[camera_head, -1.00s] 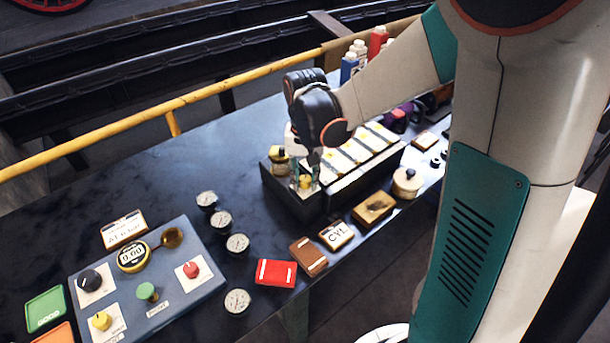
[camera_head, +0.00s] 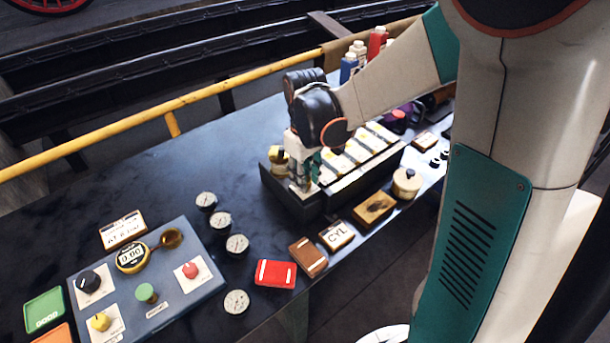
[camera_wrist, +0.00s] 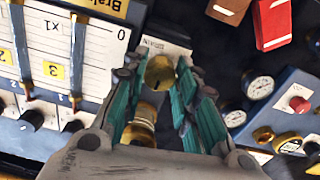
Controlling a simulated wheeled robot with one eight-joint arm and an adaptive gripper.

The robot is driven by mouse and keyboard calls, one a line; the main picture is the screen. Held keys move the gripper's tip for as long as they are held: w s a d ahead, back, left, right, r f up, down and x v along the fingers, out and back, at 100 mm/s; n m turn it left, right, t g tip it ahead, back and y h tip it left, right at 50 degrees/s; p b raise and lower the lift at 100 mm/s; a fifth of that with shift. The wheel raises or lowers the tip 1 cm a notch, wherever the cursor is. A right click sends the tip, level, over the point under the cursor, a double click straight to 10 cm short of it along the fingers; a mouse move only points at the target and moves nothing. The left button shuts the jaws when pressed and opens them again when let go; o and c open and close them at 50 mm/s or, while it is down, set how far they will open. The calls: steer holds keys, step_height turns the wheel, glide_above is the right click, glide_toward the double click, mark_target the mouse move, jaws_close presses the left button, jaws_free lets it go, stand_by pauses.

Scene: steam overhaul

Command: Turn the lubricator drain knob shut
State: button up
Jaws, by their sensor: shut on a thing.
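The drain knob (camera_wrist: 160,72) is a small brass knob between the teal fingertips of my gripper (camera_wrist: 163,88) in the wrist view. My gripper is shut on it. A white label plate (camera_wrist: 167,46) with partly readable lettering sits just beyond it. A second, larger brass fitting (camera_wrist: 138,128) shows nearer the palm. In the head view, my gripper (camera_head: 305,178) points down at the left end of the dark box (camera_head: 315,208), and its fingers mostly hide the knob. A brass fitting (camera_head: 279,156) stands on the box just left of the gripper.
White numbered cards (camera_head: 352,155) fill the box to the right of my gripper. Several round gauges (camera_head: 237,244), a red case (camera_head: 275,273) and a blue control panel (camera_head: 150,290) lie to the left and front. The tabletop behind the gauges is clear.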

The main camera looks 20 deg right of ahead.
steer(key=shift+n, duration=0.4)
steer(key=o, duration=1.1)
step_height(320, 180, up, 12)
steer(key=shift+s, duration=0.1)
steer(key=s+m+t, duration=0.2)
steer(key=s, duration=0.3)
steer(key=s+m+t+b, duration=0.1)
steer(key=s+t, duration=0.1)
steer(key=s, duration=0.3)
steer(key=s+m+t+b, duration=0.1)
steer(key=s+m+t, duration=0.1)
steer(key=s+t, duration=0.1)
steer(key=shift+s+a+f+m, duration=0.1)
steer(key=shift+s+m, duration=0.05)
steer(key=shift+s, duration=0.3)
steer(key=shift+s+a+f+m, duration=0.1)
steer(key=shift+s+m, duration=0.05)
steer(key=shift+s, duration=0.3)
